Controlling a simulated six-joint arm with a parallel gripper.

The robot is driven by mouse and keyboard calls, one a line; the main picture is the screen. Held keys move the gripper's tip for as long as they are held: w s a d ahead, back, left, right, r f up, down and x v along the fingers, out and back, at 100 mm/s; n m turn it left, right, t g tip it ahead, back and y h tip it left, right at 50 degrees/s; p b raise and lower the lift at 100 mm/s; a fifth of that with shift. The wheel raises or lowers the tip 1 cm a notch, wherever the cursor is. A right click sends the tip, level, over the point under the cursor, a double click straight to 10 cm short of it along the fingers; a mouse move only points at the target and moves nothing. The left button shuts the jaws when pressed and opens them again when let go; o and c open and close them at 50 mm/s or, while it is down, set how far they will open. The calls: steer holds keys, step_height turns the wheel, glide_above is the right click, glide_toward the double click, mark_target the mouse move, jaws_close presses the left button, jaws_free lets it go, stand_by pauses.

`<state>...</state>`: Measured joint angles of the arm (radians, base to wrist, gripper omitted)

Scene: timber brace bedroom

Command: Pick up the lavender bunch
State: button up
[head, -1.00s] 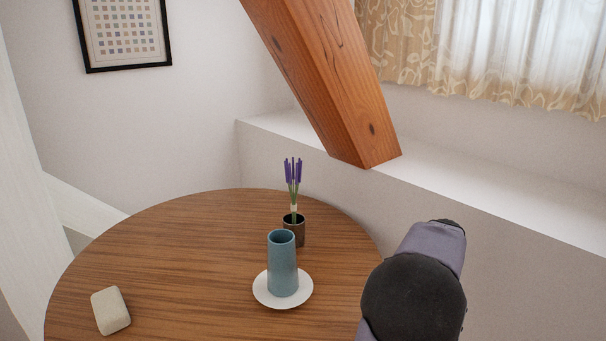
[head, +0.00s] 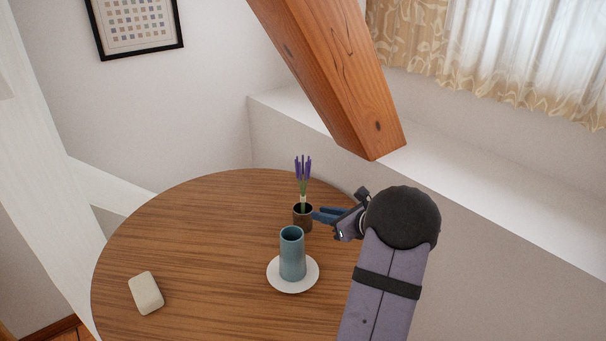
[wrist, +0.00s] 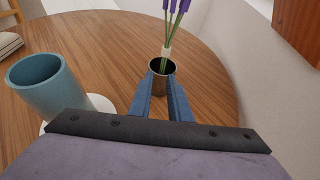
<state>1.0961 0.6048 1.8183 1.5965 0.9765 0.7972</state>
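The lavender bunch (head: 303,170) has purple heads on green stems with a pale band, and stands upright in a small dark cup (head: 302,224) on the round wooden table. In the wrist view the bunch (wrist: 168,52) rises from the cup (wrist: 161,67), its top cut off by the frame edge. My gripper (head: 318,215) reaches in from the right, its blue fingers at about the cup's height and close to its right side. In the wrist view the gripper (wrist: 161,80) is open, fingers apart and pointing at the cup. I cannot tell whether they touch it.
A teal vase (head: 292,254) on a white saucer (head: 282,287) stands just in front of the cup. A cream block (head: 146,293) lies at the table's (head: 200,225) left. A slanted timber beam (head: 345,80) and a white ledge (head: 450,160) are behind. The table's left middle is clear.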

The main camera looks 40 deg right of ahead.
mark_target(305, 207)
steer(key=shift+w+d+r+m, duration=0.1)
steer(key=shift+w+d+m, duration=0.1)
steer(key=shift+w+m, duration=0.15)
steer(key=shift+w, duration=0.1)
steer(key=shift+p+x, duration=0.8)
steer(key=shift+x, duration=2.75)
steer(key=shift+r, duration=0.1)
jaws_close()
